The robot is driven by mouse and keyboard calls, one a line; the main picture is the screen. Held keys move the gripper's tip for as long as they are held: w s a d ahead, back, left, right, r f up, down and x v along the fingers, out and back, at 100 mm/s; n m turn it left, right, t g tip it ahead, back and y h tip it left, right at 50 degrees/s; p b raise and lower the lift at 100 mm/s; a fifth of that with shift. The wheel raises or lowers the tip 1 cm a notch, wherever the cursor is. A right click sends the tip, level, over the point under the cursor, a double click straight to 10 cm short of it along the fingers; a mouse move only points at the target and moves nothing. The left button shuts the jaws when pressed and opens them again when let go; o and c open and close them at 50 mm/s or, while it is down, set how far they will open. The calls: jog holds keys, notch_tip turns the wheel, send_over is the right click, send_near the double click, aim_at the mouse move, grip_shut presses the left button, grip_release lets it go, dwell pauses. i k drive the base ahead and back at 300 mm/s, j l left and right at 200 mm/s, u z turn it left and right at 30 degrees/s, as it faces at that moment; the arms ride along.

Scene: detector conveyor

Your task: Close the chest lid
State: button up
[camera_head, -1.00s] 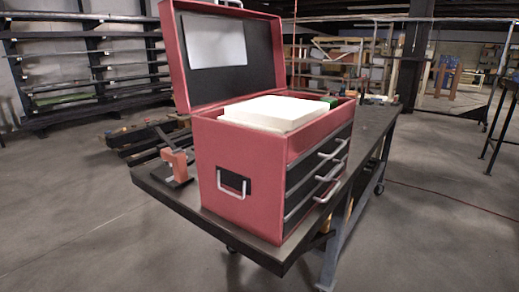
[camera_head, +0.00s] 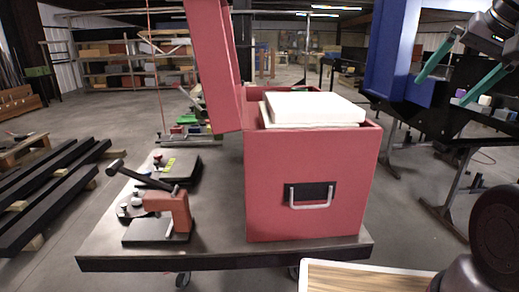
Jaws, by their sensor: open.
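The red chest (camera_head: 305,190) stands on a dark workbench with its handled end facing me. Its lid (camera_head: 209,70) is open and stands up steeply on the left side. A white block (camera_head: 314,108) sits in the chest's top and rises above the rim. My gripper (camera_head: 442,90) is at the upper right, with two teal fingers spread apart and pointing down and left. It looks empty. In the picture it is right of the chest, apart from the lid.
A blue panel (camera_head: 392,50) stands behind right. A wood-topped surface (camera_head: 365,278) is at the bottom. Dark beams (camera_head: 50,195) lie at left.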

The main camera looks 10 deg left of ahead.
aim_at(210, 26)
jog(key=k+j, duration=0.15)
jog(key=j, duration=0.3)
jog(key=k+j, duration=0.1)
jog(key=j, duration=0.35)
jog(key=k+j, duration=0.15)
jog(key=j, duration=1.05)
